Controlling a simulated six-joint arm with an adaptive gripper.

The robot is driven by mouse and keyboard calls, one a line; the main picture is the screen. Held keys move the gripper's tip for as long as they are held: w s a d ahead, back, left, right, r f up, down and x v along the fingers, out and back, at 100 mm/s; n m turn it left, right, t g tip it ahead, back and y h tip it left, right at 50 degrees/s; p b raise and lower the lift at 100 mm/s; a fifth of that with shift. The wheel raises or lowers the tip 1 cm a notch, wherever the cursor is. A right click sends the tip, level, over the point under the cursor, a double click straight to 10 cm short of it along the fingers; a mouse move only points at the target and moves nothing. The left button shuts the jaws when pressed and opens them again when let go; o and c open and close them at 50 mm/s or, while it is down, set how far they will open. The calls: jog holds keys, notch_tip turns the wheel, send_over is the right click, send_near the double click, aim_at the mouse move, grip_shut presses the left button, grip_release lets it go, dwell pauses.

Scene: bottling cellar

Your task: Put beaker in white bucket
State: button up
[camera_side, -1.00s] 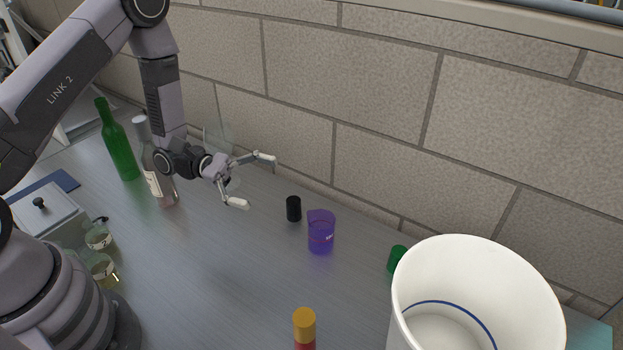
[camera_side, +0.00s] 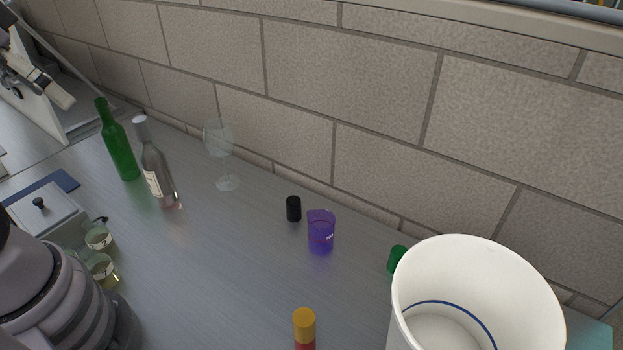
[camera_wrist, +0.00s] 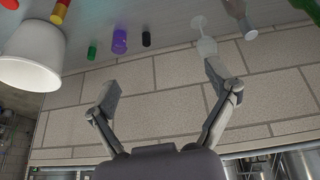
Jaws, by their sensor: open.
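The beaker (camera_side: 321,234) is purple and stands upright on the grey bench, left of the white bucket (camera_side: 480,262). The wrist view also shows the beaker (camera_wrist: 119,42) and the white bucket (camera_wrist: 38,52) in its upper left. The bucket is open at the top, with a blue line inside; the part of its inside in view looks empty. My gripper (camera_wrist: 165,92) is open and empty in the wrist view, its fingers spread in front of the block wall.
A black cap (camera_side: 293,209) stands close to the beaker, and a green one (camera_side: 396,259) beside the bucket. A yellow-topped red object (camera_side: 304,322) is in front. A wine glass (camera_side: 227,184), clear bottle (camera_side: 158,176) and green bottle (camera_side: 120,150) stand left. The bench centre is clear.

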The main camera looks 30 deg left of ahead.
jog(key=shift+o, duration=0.4)
jog(key=shift+s+a+r+t, duration=0.1)
jog(key=shift+a+r+t, duration=0.15)
jog(key=shift+r+t, duration=0.05)
